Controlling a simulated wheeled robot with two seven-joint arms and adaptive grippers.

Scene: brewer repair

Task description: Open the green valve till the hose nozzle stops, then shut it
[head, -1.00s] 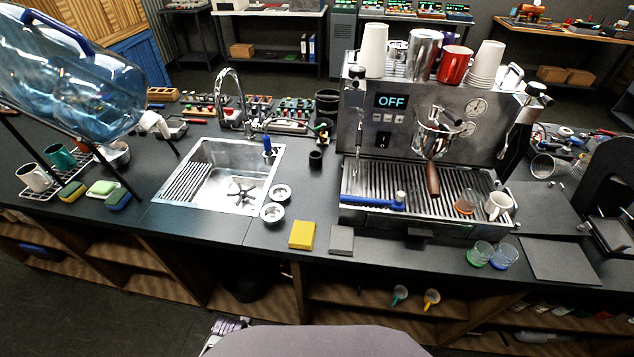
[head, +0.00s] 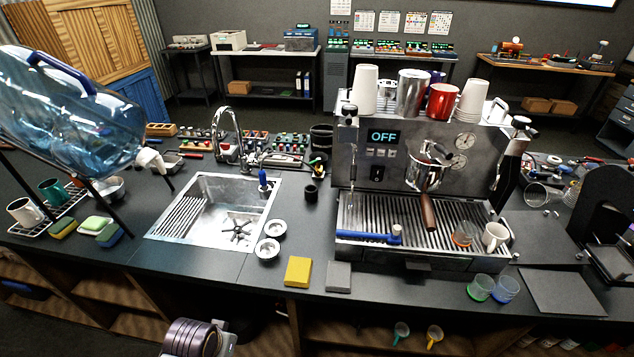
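I cannot make out a green valve or a hose nozzle in the head view. The steel sink (head: 217,215) is set in the black counter, with a curved faucet (head: 233,132) behind it. A small blue-handled item (head: 263,180) stands at the sink's right rim. The espresso machine (head: 400,175) stands right of the sink, and its display reads OFF. Neither of my grippers is in view. Only a ringed grey-purple part, probably of my own arm, shows at the bottom edge.
A large blue water bottle (head: 75,115) lies tilted on a stand at the left. A yellow block (head: 298,271) and a grey block (head: 338,277) lie at the counter's front edge. Two small glasses (head: 481,288) stand at the front right. Open shelves run below the counter.

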